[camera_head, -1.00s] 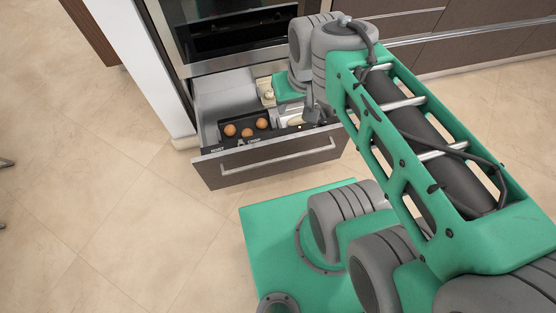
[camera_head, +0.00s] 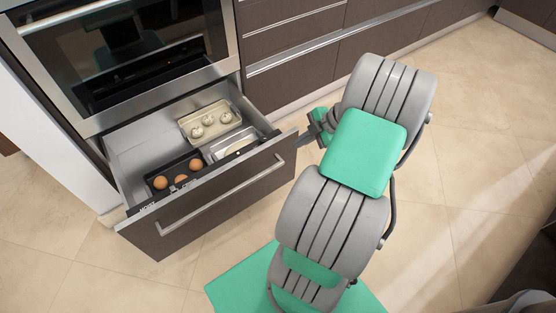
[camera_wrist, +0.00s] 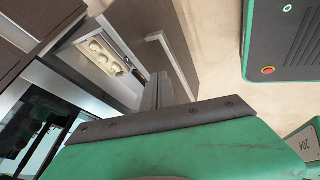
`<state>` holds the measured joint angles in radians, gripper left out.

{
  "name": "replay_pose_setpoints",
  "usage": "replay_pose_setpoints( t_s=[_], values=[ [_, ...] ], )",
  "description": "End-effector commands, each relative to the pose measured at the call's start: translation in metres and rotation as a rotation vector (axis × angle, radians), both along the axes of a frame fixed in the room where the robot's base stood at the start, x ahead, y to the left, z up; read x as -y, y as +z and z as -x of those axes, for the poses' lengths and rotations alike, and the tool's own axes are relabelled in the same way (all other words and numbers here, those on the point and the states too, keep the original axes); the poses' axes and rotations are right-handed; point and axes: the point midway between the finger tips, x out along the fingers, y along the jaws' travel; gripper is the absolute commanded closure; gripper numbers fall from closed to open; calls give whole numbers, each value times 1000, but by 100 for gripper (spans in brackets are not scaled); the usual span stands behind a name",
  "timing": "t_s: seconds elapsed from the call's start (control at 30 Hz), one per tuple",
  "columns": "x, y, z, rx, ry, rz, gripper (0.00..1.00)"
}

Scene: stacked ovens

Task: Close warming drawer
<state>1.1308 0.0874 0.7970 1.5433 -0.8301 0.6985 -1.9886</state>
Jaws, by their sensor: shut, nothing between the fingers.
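The warming drawer (camera_head: 200,205) is pulled out below the oven, with a dark front panel and a long metal bar handle (camera_head: 222,195). It also shows in the wrist view, where its front (camera_wrist: 168,62) lies just beyond the fingers. My gripper (camera_head: 303,142) is shut and empty, beside the right end of the drawer front; its fingers also show in the wrist view (camera_wrist: 158,92). I cannot tell whether the fingertips touch the panel. My arm hides part of the gripper in the head view.
The drawer holds a beige tray (camera_head: 187,139) of pale round items, a black tray (camera_head: 153,187) of brown round items and a pale dish (camera_head: 236,148). The oven (camera_head: 130,60) stands above. Dark cabinets (camera_head: 290,80) line the right. Floor left of the drawer is clear.

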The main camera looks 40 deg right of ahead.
Motion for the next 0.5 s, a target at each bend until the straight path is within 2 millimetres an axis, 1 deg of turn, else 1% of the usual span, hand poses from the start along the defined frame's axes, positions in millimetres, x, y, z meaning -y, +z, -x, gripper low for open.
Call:
replay_pose_setpoints(
  t_s=[0.03, 0.13, 0.27, 0.5],
  values=[
    [6, -11, 3, 26, 16, 7, 100],
    [7, -13, 2, 47, 35, 16, 100],
    [-1, -28, -6, 43, 35, 13, 100],
    [-22, -70, -31, 42, 36, 13, 100]
  ],
)
